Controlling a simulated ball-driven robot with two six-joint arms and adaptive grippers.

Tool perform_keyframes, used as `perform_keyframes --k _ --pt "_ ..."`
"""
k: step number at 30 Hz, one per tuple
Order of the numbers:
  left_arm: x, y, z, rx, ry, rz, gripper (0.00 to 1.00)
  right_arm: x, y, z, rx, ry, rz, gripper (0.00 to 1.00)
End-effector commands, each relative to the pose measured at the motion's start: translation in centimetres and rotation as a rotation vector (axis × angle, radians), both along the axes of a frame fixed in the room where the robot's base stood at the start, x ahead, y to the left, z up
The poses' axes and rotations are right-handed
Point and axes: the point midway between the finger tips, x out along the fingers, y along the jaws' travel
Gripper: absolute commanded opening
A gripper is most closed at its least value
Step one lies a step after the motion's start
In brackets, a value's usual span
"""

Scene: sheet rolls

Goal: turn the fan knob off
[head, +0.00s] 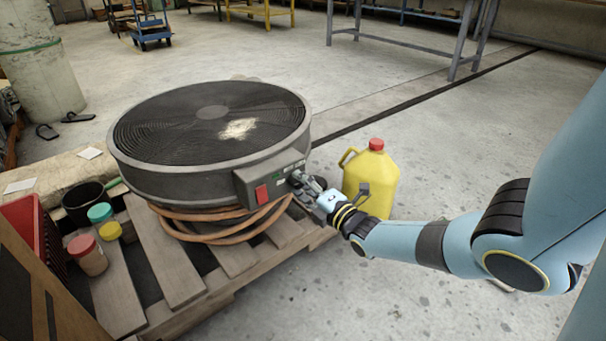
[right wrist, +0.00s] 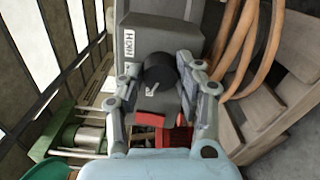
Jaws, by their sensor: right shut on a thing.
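The fan (head: 208,165) is a round, dark-grilled drum lying flat on a wooden pallet. Its grey control box (head: 246,186) faces front right and carries a red switch (head: 261,194). In the right wrist view, the black round knob (right wrist: 160,70) stands out from the box, with a light pointer mark low on its face. My right gripper (head: 299,181) is at the right part of the box and hides the knob in the head view. In the right wrist view its two fingers (right wrist: 160,78) are closed around the knob from both sides. My left gripper is not in view.
A yellow jug (head: 377,175) with a red cap stands right behind my right gripper. Orange hose (head: 222,228) coils under the fan. Jars and a black pot (head: 83,203) sit on the pallet (head: 165,265) at left.

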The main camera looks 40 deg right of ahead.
Motion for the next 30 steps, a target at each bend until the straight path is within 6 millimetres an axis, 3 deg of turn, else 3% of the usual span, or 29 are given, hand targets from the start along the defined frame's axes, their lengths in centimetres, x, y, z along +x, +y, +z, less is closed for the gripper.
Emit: perform_keyframes --k 11,12,17,26,30 --pt "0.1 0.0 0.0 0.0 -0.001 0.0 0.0 -0.1 0.1 -0.2 -0.004 0.004 0.0 0.03" --pt "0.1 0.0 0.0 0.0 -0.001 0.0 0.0 -0.1 0.1 -0.2 -0.004 0.004 0.0 0.36" --pt "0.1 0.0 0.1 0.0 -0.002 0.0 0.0 -0.1 0.0 -0.1 -0.004 0.002 0.0 0.57" --pt "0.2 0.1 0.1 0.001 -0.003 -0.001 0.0 -0.2 0.0 -0.1 -0.004 0.001 0.0 0.58" --pt "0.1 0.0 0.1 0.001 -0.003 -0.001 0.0 -1.8 0.2 -0.2 -0.004 0.004 0.0 0.58"
